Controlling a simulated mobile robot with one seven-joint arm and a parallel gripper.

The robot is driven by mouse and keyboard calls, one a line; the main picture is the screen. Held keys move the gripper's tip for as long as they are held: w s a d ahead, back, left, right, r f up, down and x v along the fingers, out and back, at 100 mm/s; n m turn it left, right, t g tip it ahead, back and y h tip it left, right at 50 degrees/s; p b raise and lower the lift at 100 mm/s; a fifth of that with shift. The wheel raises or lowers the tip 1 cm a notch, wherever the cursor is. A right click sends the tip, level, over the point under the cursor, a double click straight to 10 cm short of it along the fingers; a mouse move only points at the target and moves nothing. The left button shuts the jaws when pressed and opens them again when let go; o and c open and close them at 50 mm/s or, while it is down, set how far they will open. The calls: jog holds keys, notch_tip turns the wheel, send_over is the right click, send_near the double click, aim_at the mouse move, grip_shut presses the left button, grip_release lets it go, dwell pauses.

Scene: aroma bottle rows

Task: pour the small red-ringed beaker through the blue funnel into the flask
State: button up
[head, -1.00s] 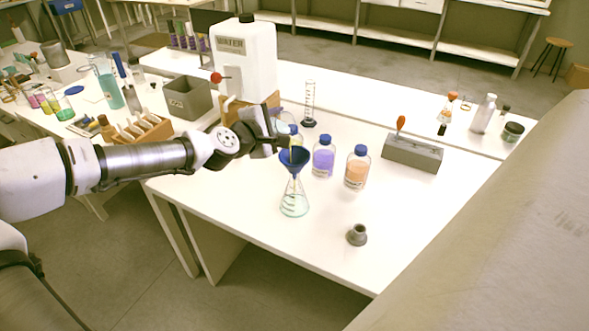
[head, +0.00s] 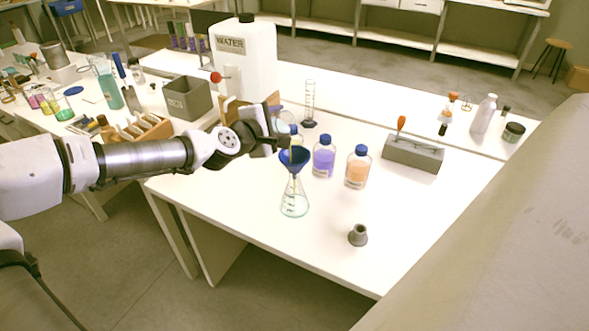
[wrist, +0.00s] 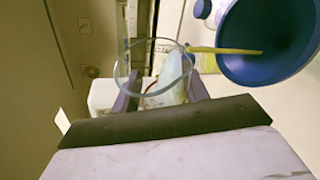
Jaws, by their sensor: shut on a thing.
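My gripper (head: 280,120) is shut on the small clear beaker (wrist: 150,64) and holds it tilted just above and left of the blue funnel (head: 295,157). In the wrist view the beaker's glass rim shows between the fingers, and a yellow stream (wrist: 225,51) runs from it into the funnel's dark blue bowl (wrist: 268,70). The funnel stands upright in the neck of the clear conical flask (head: 294,203), which rests on the white table. A yellow streak shows at the funnel and its stem; the flask's base looks greenish.
Purple (head: 323,160) and orange (head: 357,170) bottles with blue caps stand close right of the funnel. A graduated cylinder (head: 310,105) and a white water jug (head: 246,60) stand behind. A small grey holder (head: 358,236) is at front right. The table front is otherwise clear.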

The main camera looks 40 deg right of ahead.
jog(key=shift+r+m+b, duration=0.25)
jog(key=shift+m+b, duration=0.15)
jog(key=shift+b, duration=0.5)
dwell(1.8)
jog(key=shift+s+r+m+t+b, duration=0.15)
jog(key=shift+s+m+t+b, duration=0.15)
jog(key=shift+b, duration=0.7)
dwell(1.7)
jog(key=shift+s+r+m+h, duration=0.25)
jog(key=shift+s+m+h, duration=0.05)
jog(key=shift+m, duration=0.1)
dwell(2.2)
